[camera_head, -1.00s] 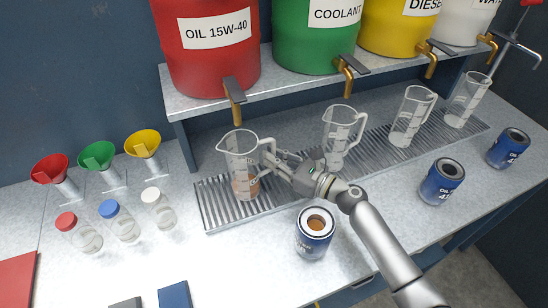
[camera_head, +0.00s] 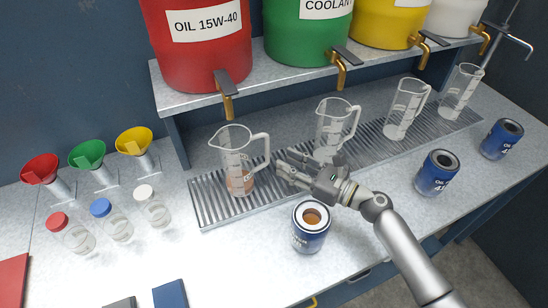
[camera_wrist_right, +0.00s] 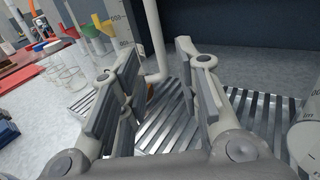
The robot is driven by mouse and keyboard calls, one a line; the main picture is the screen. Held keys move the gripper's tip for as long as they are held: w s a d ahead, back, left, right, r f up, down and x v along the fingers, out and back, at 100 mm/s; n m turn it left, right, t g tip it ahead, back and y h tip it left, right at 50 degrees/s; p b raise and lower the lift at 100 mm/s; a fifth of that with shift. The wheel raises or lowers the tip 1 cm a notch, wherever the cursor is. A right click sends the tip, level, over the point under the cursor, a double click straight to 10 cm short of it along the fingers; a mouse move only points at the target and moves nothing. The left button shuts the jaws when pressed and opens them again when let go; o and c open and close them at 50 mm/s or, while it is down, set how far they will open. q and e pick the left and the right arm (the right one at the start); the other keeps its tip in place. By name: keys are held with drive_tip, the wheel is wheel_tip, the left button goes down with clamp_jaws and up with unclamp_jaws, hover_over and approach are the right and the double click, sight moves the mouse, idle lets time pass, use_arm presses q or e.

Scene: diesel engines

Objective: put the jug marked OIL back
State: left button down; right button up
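A clear measuring jug (camera_head: 233,155) with a little amber liquid at its bottom stands upright on the slotted drip tray (camera_head: 207,203), below the red drum marked OIL 15W-40 (camera_head: 205,48). I cannot read an OIL mark on the jug. Its handle points right, towards my right gripper (camera_head: 283,164). My right gripper is open and empty, a little right of the handle and apart from it. In the right wrist view the jug's handle (camera_wrist_right: 158,45) shows ahead, beyond the spread fingers (camera_wrist_right: 155,75). My left gripper is not in view.
Other clear jugs (camera_head: 333,125) stand further right on the tray. An open can (camera_head: 311,225) stands in front of the tray near my right arm. Funnels (camera_head: 88,155) and capped bottles (camera_head: 110,220) stand at left. Brass taps (camera_head: 226,105) hang over the tray.

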drive_tip(key=b+v, duration=0.1)
drive_tip(key=v, duration=0.4)
drive_tip(key=shift+r, duration=0.1)
idle(0.3)
